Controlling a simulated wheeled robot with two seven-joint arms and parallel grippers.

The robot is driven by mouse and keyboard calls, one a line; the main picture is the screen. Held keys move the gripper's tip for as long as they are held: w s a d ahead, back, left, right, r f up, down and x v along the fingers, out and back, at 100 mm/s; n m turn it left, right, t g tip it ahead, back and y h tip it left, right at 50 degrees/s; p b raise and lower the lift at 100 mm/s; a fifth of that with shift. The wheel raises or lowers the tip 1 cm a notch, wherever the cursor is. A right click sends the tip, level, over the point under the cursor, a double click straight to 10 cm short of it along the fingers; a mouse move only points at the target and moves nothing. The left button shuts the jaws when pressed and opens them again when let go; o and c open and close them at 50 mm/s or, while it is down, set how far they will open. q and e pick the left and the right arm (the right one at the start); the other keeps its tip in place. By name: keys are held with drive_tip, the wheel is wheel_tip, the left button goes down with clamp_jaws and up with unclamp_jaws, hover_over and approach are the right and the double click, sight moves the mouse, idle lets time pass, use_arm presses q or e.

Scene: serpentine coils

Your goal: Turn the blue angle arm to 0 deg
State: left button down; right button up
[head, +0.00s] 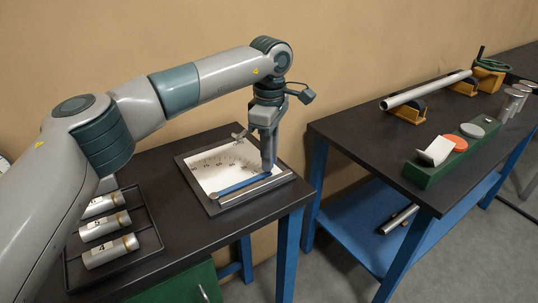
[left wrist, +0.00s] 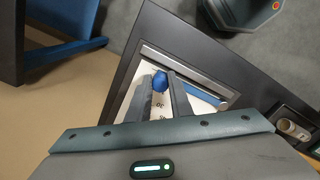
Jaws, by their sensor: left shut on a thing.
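A white angle board (head: 207,178) with a printed scale lies in a dark frame on the left table. The blue angle arm (head: 240,184) lies low across the board, nearly alongside the silver bar (head: 256,189) at its front edge. My left gripper (head: 268,165) points down at the right end of the arm. In the left wrist view its fingers (left wrist: 160,84) are shut on the arm's blue knob (left wrist: 160,79). The fingers hide part of the knob and scale, so I cannot read the exact angle. My right gripper is in neither view.
A dark rack (head: 155,210) with numbered silver cylinders stands left of the board, partly behind my arm. A second table (head: 365,148) on the right holds a long pipe (head: 425,90), a green block (head: 440,172) and several cylinders. A gap separates the tables.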

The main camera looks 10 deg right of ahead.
use_arm(q)
drive_tip(key=c, duration=1.6)
unclamp_jaws()
drive_tip(key=shift+r, duration=0.1)
